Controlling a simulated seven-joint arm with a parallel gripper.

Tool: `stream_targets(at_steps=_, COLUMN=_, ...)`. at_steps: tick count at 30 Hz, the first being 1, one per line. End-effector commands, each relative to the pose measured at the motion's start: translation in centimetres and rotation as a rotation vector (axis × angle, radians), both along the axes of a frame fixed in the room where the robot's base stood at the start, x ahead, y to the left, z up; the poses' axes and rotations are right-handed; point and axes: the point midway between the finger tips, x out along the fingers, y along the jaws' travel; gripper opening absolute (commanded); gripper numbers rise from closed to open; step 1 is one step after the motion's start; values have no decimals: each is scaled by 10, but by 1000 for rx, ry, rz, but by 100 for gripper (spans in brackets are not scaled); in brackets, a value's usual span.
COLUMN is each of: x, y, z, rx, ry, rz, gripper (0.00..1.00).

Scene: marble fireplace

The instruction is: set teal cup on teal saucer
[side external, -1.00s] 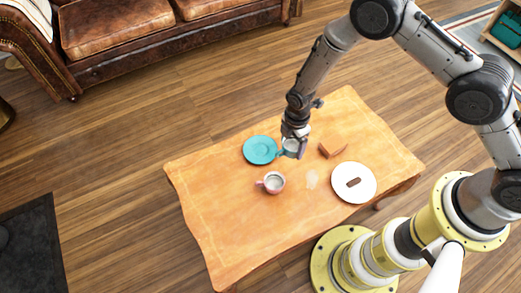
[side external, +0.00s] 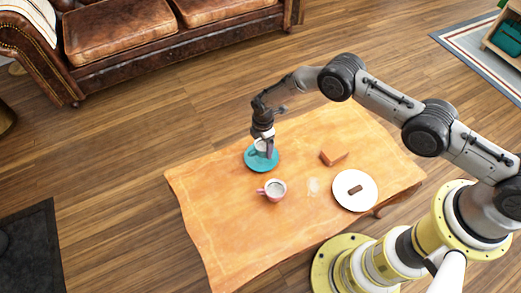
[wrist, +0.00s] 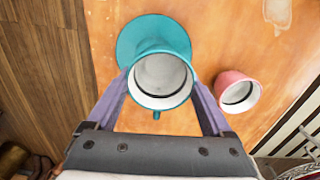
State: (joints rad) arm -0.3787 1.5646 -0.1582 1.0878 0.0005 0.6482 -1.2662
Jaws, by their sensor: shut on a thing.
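The teal cup (wrist: 160,103) is between the two fingers of my gripper (wrist: 162,92), which is shut on it. In the wrist view the cup is upright with its open mouth and pale inside facing the camera. The teal saucer (wrist: 134,32) lies on the table under and behind the cup, partly covered by it. In the side view my gripper (side external: 266,140) and the cup (side external: 259,146) are over the saucer (side external: 262,166). I cannot tell whether the cup touches the saucer.
A pink cup (side external: 275,190) stands on the wooden table (side external: 225,225) just in front of the saucer, and shows at right in the wrist view (wrist: 238,93). A white plate (side external: 342,198) with a brown bar and an orange-brown block (side external: 333,157) are to the right.

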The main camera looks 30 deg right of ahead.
Motion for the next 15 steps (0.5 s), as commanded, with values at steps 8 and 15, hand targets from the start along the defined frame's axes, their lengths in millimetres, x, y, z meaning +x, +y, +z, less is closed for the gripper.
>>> stream_targets(at_steps=8, x=10, y=4, z=-13, rx=1, ry=-2, rz=0, gripper=20)
stream_targets(at_steps=15, x=11, y=4, z=-40, rx=1, ry=-2, rz=0, gripper=20)
